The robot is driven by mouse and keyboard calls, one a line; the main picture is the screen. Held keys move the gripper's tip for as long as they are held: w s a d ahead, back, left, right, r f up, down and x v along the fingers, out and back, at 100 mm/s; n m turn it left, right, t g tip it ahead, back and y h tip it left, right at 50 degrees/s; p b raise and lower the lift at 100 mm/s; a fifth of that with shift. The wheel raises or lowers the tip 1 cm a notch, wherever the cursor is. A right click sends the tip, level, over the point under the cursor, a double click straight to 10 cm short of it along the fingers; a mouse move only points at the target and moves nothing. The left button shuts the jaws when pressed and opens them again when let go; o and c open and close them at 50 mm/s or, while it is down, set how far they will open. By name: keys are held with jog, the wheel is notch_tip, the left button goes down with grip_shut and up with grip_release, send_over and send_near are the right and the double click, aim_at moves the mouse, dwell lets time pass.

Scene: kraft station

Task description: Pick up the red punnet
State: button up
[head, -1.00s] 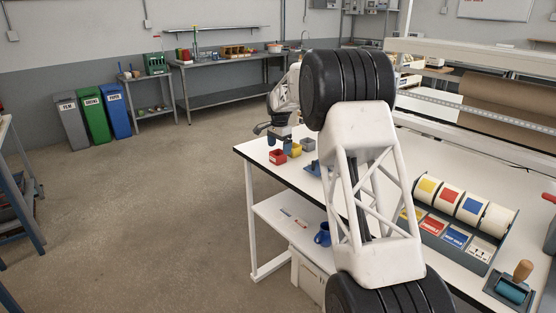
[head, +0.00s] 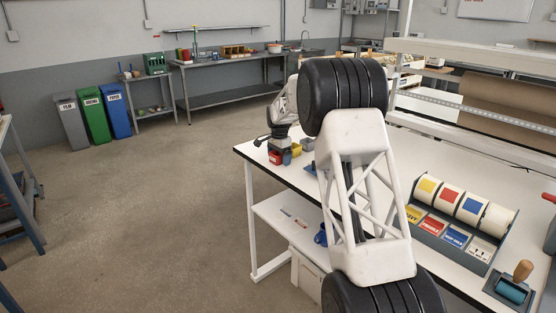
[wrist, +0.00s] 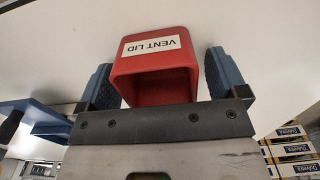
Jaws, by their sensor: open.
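The red punnet (head: 276,158) is a small open box near the far left corner of the white table in the head view. In the wrist view the red punnet (wrist: 155,85) shows a white label reading VENT LID. My gripper (head: 278,152) is down at the punnet in the head view. In the wrist view my gripper (wrist: 160,82) is open, with one blue-padded finger on each side of the punnet. A narrow gap shows at the right finger; whether the left finger touches cannot be told.
A yellow box (head: 295,150) and a grey box (head: 308,144) stand close to the right of the punnet. A blue item (head: 311,168) is nearby on the table (head: 245,151). A label roll rack (head: 461,220) stands farther right.

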jog(key=shift+c, duration=0.4)
jog(key=c, duration=0.9)
jog(key=shift+r, duration=0.2)
jog(key=shift+r, duration=1.6)
jog(key=s+d+r, duration=0.1)
jog(key=s+d, duration=0.3)
jog(key=s, duration=1.1)
jog(key=shift+s+r, duration=0.2)
jog(key=shift+d, duration=0.1)
